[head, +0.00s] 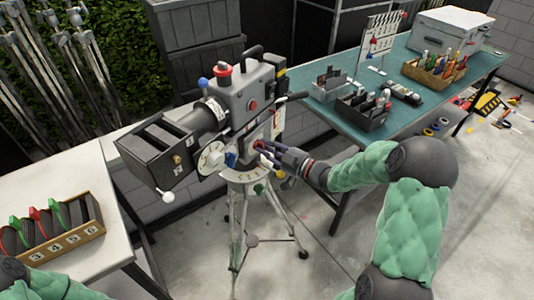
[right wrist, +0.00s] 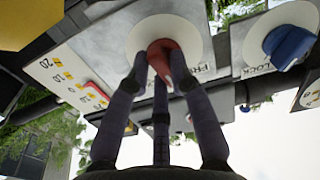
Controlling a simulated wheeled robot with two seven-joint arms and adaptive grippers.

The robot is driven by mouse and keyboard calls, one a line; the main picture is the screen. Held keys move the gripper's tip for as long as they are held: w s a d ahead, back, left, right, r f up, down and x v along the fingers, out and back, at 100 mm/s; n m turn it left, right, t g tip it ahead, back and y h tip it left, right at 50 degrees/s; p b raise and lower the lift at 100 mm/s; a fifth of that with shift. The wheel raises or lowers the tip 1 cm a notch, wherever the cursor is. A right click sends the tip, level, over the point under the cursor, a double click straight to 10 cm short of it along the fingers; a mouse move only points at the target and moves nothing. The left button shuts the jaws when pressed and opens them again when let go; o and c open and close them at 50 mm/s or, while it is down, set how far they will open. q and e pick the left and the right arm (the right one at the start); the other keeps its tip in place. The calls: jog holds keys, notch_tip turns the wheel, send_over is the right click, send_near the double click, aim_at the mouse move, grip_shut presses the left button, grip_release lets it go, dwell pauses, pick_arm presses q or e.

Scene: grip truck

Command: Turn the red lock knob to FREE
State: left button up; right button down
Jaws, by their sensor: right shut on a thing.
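The red lock knob (right wrist: 163,50) sits on a round white plate (right wrist: 195,35) on the side of the camera head. My right gripper (right wrist: 158,72) is shut on it, with its dark fingers around the knob's sides. A pale mark on the knob points down and slightly right in the right wrist view. Lettering beginning "FR" shows at the plate's lower right, partly hidden by a finger. In the head view, the knob (head: 259,144) is small, with my right gripper (head: 270,150) reaching it from the right. My left gripper is out of view; only part of that arm shows at lower left.
A blue knob (right wrist: 288,44) on a plate marked LOCK is beside the red one. The camera (head: 245,95) stands on a tripod (head: 236,225). A teal workbench (head: 400,112) with trays stands right, a pale table (head: 90,255) left.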

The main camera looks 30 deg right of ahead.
jog(key=shift+n+b, duration=1.6)
jog(key=shift+n, duration=0.5)
jog(key=c, duration=1.1)
grip_release()
jog(key=v, duration=1.2)
